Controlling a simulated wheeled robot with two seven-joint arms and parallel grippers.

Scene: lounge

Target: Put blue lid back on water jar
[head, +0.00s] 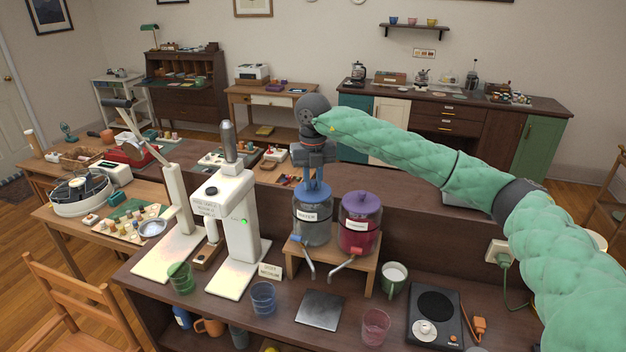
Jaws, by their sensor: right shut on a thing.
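The water jar (313,232) is clear, with a "WATER" label and a tap, and stands upright on a small wooden stand (361,273). The blue lid (313,192) is at the top of the jar, over its mouth; I cannot tell whether it is fully seated. My right gripper (313,178) points down from above and is shut on the blue lid's knob, which is mostly hidden by the fingers. My left gripper is not in view.
A red-filled jar with a purple lid (360,206) stands close at the right on the same stand. A white milkshake machine (228,225) stands to the left.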

